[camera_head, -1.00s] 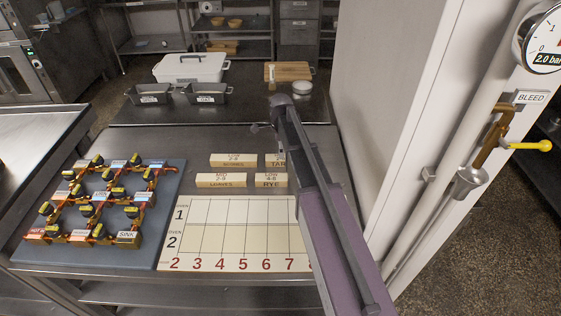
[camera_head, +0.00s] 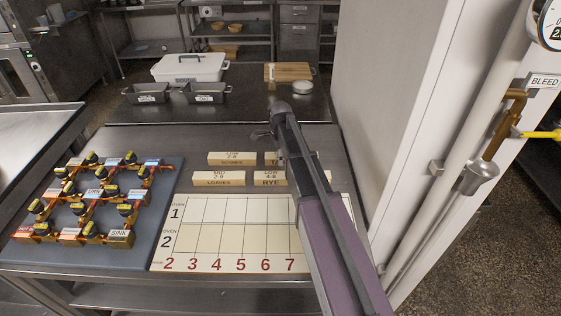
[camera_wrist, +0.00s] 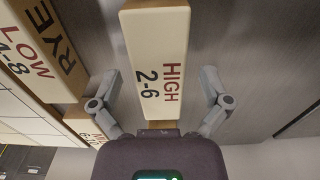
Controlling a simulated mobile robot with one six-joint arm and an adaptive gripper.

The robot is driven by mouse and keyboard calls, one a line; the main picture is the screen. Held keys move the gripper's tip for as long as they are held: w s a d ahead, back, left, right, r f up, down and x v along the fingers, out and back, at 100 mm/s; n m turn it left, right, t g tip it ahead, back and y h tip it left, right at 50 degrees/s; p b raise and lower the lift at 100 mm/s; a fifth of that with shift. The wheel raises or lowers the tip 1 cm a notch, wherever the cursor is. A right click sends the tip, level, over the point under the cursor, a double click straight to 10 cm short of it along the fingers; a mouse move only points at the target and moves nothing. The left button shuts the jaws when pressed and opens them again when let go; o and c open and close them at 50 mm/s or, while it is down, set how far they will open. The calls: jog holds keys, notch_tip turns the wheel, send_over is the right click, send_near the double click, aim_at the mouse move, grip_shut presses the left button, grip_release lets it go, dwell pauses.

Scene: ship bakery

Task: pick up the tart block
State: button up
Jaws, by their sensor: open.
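In the head view, the tart block (camera_head: 270,158) is a pale block in the back row, mostly hidden behind my arm; only the start of its label shows. In the wrist view, a pale block marked HIGH 2-6 (camera_wrist: 157,55) lies between the fingers of my gripper (camera_wrist: 160,84). Its name face cannot be read, so I cannot tell for sure that it is the tart block. The gripper is open, with one finger on each side of this block and gaps showing.
The rye block (camera_head: 271,179) and loaves block (camera_head: 226,179) stand in front, another block (camera_head: 232,158) behind. A numbered oven board (camera_head: 230,238) and a valve panel (camera_head: 88,205) lie on the table. A white wall and pipe (camera_head: 440,210) are close on the right.

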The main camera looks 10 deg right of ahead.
jog(key=shift+c, duration=0.2)
dwell(0.3)
jog(key=c, duration=1.2)
jog(key=shift+r, duration=0.15)
jog(key=shift+c, duration=0.2)
notch_tip(320, 180, up, 10)
jog(key=p, duration=1)
